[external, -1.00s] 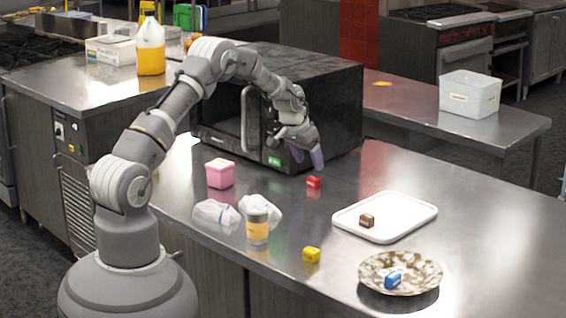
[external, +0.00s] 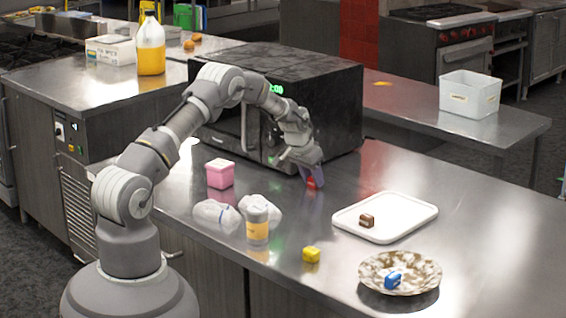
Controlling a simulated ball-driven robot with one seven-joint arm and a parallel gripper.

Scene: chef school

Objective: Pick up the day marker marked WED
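Several small day markers are on the steel counter, and their lettering is too small to read, so I cannot tell which says WED. A red one (external: 312,183) is at my gripper (external: 313,182), whose purple fingers reach down around it at counter level. Whether the fingers press on it cannot be seen. A yellow marker (external: 311,255) lies near the counter's front edge. A brown marker (external: 367,221) lies on the white tray (external: 412,209). A blue marker (external: 393,280) lies in the speckled bowl (external: 425,273).
A black microwave (external: 335,110) stands right behind my gripper. A pink box (external: 220,173), clear crumpled bags (external: 215,213) and a jar with a yellow label (external: 257,222) stand to the left. The counter between the red marker and the tray is clear.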

